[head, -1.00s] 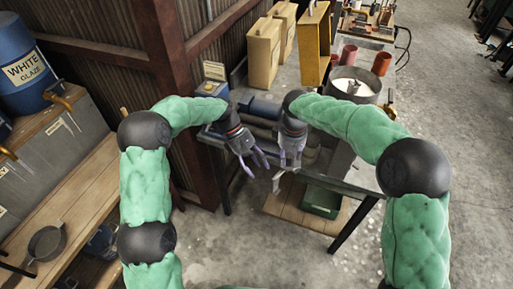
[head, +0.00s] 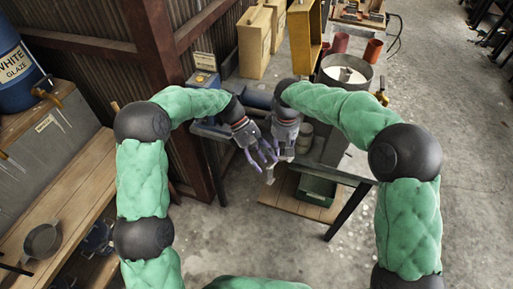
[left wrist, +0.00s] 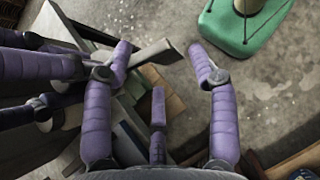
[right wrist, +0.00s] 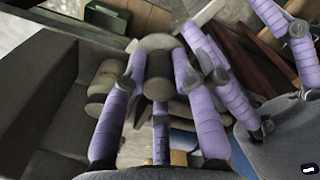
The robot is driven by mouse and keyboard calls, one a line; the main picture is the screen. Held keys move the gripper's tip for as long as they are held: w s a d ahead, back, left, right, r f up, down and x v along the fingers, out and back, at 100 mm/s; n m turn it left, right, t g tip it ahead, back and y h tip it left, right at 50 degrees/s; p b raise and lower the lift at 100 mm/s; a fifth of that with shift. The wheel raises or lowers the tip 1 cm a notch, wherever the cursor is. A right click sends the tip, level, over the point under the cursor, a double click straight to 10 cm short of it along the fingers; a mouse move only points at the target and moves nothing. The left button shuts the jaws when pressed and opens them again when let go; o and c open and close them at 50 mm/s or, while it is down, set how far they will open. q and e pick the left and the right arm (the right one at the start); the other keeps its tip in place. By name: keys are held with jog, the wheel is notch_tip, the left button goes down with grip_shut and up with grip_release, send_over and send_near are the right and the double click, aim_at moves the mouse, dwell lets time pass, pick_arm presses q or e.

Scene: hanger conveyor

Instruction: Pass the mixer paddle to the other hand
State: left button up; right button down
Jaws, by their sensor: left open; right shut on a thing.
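The mixer paddle is a grey metal piece. Its flat bar (left wrist: 152,52) shows in the left wrist view, reaching out from beside my right gripper's fingers. Only a small pale end (head: 270,176) shows below the hands in the head view. My right gripper (head: 284,150) is shut on the paddle; in the right wrist view a dark rounded part (right wrist: 158,78) sits between its fingers. My left gripper (head: 264,154) is open, close beside the right hand. The bar lies near its spread fingertips (left wrist: 160,75); I cannot tell whether they touch. The gripped part is mostly hidden by fingers.
A wooden shelf with a pan (head: 43,240) stands left. The floor in front is clear.

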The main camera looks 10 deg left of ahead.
aim_at(269, 167)
pick_arm(q)
jog(key=shift+x, duration=1.75)
jog(key=shift+c, duration=0.3)
grip_shut()
pick_arm(e)
jog(key=c, duration=0.9)
grip_release()
